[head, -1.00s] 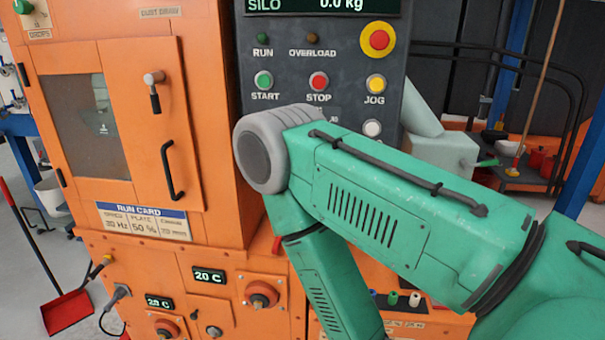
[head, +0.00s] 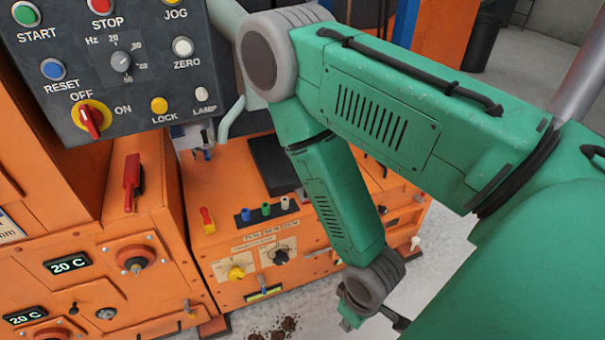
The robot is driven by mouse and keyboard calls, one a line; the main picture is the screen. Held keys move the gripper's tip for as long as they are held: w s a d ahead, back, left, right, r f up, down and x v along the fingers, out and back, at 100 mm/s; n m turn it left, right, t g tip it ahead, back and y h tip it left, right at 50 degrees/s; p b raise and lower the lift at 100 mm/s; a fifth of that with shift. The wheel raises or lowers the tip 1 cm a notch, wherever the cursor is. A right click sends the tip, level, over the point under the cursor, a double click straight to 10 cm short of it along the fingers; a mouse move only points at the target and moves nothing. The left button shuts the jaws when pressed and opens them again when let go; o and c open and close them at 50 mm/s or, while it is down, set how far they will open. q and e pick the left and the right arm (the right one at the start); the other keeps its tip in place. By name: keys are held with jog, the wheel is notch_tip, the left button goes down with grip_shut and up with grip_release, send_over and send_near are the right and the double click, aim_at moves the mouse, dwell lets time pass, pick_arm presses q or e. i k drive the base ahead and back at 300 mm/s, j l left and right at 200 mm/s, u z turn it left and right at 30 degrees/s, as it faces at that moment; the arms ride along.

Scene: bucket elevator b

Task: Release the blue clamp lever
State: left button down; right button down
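I cannot make out a blue clamp lever in the head view. My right arm comes in from the right, bends at its elbow and reaches down to the floor side of the orange machine. Its wrist end (head: 368,292) is low, right of the lower orange cabinet, and partly hidden behind my own upper arm. The fingers there are too small and covered to tell open from shut. My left gripper is not in view.
A grey control panel (head: 133,75) hangs at upper left with a red OFF/ON switch (head: 91,119). A red lever (head: 132,182) stands on the orange housing. Dark crumbs (head: 285,328) lie on the floor.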

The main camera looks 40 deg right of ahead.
aim_at(261, 280)
jog(key=z, duration=0.85)
